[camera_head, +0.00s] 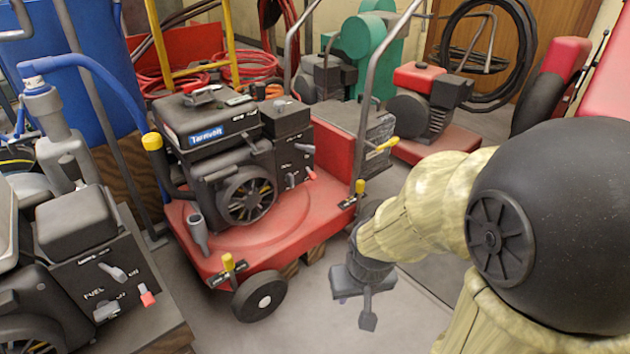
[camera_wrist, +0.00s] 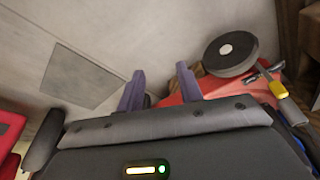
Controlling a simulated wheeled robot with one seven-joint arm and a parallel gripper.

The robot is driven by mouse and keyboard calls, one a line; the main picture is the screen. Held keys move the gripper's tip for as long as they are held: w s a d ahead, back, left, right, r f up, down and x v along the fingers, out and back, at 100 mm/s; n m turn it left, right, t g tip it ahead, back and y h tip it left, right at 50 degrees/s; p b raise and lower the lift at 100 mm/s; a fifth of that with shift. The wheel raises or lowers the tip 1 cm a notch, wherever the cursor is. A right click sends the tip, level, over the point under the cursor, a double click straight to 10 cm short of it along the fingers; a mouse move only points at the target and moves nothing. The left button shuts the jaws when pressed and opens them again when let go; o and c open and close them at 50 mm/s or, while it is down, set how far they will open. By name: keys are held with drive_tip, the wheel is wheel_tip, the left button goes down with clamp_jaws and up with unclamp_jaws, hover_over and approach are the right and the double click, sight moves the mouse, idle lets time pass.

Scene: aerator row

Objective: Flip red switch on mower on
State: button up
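The mower (camera_head: 270,235) has a red deck, a black engine labelled "Tarmvolt" and small black wheels, and stands in the middle of the head view. A small red switch (camera_head: 311,173) shows on the right side panel of its engine, near pale levers. Whether it is on or off is too small to tell. My gripper (camera_head: 366,300) hangs to the right of the mower's front, apart from it, pointing down. In the wrist view its two fingers (camera_wrist: 160,90) are spread and empty, with part of the red deck and a wheel (camera_wrist: 230,53) beyond them.
A dark engine unit (camera_head: 90,255) with a red-tipped lever (camera_head: 147,298) stands at the lower left. A red machine (camera_head: 430,120) and a green one (camera_head: 358,42) stand behind. The mower's grey handle (camera_head: 378,80) rises beside its deck. Grey floor is clear below my gripper.

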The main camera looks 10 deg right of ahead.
drive_tip(key=c, duration=0.3)
drive_tip(key=shift+r+p, duration=0.3)
drive_tip(key=c, duration=0.4)
drive_tip(key=w+p+v, duration=0.2)
drive_tip(key=p+v, duration=0.8)
drive_tip(key=w+r+p+v, duration=0.1)
drive_tip(key=w+p+v, duration=0.1)
drive_tip(key=p+v, duration=0.8)
drive_tip(key=w+p+v, duration=0.2)
drive_tip(key=p+v, duration=0.8)
drive_tip(key=p, duration=0.1)
drive_tip(key=shift+w+r, duration=0.35)
drive_tip(key=shift+r, duration=0.15)
clamp_jaws()
drive_tip(key=shift+f, duration=0.1)
drive_tip(key=shift+s, duration=0.1)
